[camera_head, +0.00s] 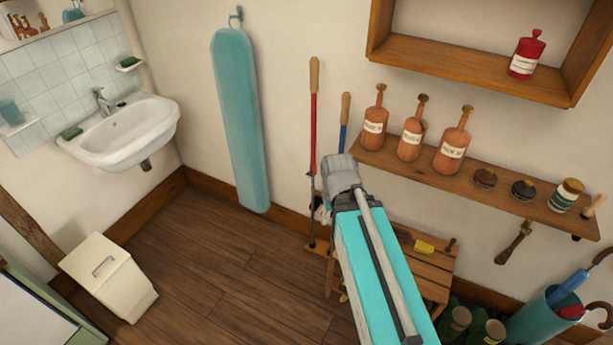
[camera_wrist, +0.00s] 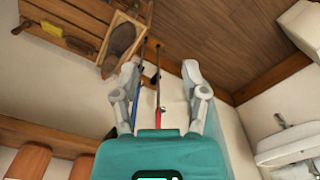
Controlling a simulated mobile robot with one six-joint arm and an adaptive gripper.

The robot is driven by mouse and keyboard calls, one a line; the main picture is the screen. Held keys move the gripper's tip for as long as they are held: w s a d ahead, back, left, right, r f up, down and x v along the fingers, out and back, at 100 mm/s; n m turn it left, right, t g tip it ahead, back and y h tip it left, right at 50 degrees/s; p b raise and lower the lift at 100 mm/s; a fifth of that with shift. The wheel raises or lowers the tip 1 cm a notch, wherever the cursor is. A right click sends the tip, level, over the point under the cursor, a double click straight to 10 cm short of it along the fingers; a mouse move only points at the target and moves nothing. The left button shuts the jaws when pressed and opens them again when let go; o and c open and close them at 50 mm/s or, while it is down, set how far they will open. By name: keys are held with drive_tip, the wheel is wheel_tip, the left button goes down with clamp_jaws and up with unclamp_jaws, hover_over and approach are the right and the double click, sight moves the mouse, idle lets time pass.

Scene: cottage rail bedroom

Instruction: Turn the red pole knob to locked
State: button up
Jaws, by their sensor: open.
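The red pole (camera_head: 313,120) stands upright against the wall, with a wooden grip on top and a thin dark lower part. It also shows in the wrist view (camera_wrist: 158,118), running between my fingers. I cannot make out its knob or how the knob is turned. A blue pole (camera_head: 344,137) stands just right of it in the head view. My gripper (camera_wrist: 161,72) is open and empty, with its fingers spread. In the head view my arm mostly hides the gripper, and only a pale part shows low beside the red pole. I cannot tell whether it touches the pole.
A teal ironing board (camera_head: 240,120) hangs to the left. A shelf (camera_head: 395,165) with several bottles juts out to the right. A wooden bench (camera_head: 428,267) stands below the shelf, with a brush (camera_wrist: 120,42) near the poles. Open floor (camera_head: 215,265) lies to the left.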

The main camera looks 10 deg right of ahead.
drive_tip(key=shift+o, duration=1.3)
drive_tip(key=shift+d, duration=0.15)
drive_tip(key=shift+o, duration=0.2)
drive_tip(key=shift+w+d+f+b, duration=0.1)
drive_tip(key=shift+w+f+b, duration=0.2)
drive_tip(key=shift+f+b, duration=0.15)
drive_tip(key=w+d+f+n+t+h+b, duration=0.25)
drive_tip(key=w+f+n+h+b, duration=0.2)
drive_tip(key=w+f+b, duration=0.5)
drive_tip(key=n+t+h+b, duration=0.6)
drive_tip(key=n+t+b, duration=0.6)
drive_tip(key=n+b, duration=1.8)
approach(308, 177)
drive_tip(key=s+m+b, duration=0.1)
drive_tip(key=m+b, duration=0.1)
drive_tip(key=a+m+b, duration=0.1)
drive_tip(key=b, duration=0.1)
drive_tip(key=s+m+b, duration=0.1)
drive_tip(key=m+b, duration=0.1)
drive_tip(key=shift+s+a+r+m, duration=0.15)
drive_tip(key=shift+s+a+m, duration=0.2)
drive_tip(key=shift+a, duration=0.05)
drive_tip(key=shift+w+d, duration=0.1)
drive_tip(key=shift+w, duration=0.05)
drive_tip(key=x, duration=1.3)
drive_tip(key=shift+w+d, duration=0.15)
